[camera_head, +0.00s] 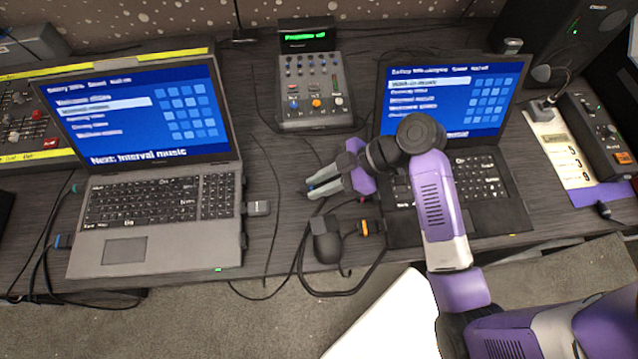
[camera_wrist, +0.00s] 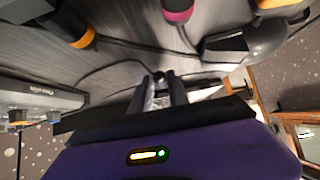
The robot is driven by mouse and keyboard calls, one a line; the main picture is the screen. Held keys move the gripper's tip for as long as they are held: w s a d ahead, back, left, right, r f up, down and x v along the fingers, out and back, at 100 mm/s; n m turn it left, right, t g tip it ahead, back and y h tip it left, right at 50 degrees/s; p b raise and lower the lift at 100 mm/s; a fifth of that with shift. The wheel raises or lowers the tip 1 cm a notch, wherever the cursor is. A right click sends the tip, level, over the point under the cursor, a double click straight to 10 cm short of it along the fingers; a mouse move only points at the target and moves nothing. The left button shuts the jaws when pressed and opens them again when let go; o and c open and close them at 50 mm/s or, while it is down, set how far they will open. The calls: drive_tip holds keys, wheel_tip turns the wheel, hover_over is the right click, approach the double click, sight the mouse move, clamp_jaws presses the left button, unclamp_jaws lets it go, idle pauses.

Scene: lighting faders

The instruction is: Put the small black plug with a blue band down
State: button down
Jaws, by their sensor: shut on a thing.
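My gripper (camera_head: 316,190) points left above the desk, in the gap between the two laptops. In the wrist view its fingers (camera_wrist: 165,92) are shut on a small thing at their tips. The fingers hide most of it, and no blue band on it can be made out in either view. In the head view, a dark plug with a blue band (camera_head: 62,241) sits at the left side of the left laptop (camera_head: 153,222), apart from my gripper.
A black plug with an orange band (camera_head: 367,228) and a dark rounded device (camera_head: 325,240) lie below my gripper among loose cables. The right laptop (camera_head: 480,212) is under my arm. A small mixer (camera_head: 315,90) stands behind. Some bare desk (camera_head: 277,215) shows beside the left laptop.

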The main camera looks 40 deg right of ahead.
drive_tip(key=shift+f, duration=0.25)
drive_tip(key=shift+f, duration=0.1)
drive_tip(key=shift+f, duration=0.25)
drive_tip(key=c, duration=1.3)
unclamp_jaws()
drive_tip(key=shift+r, duration=0.1)
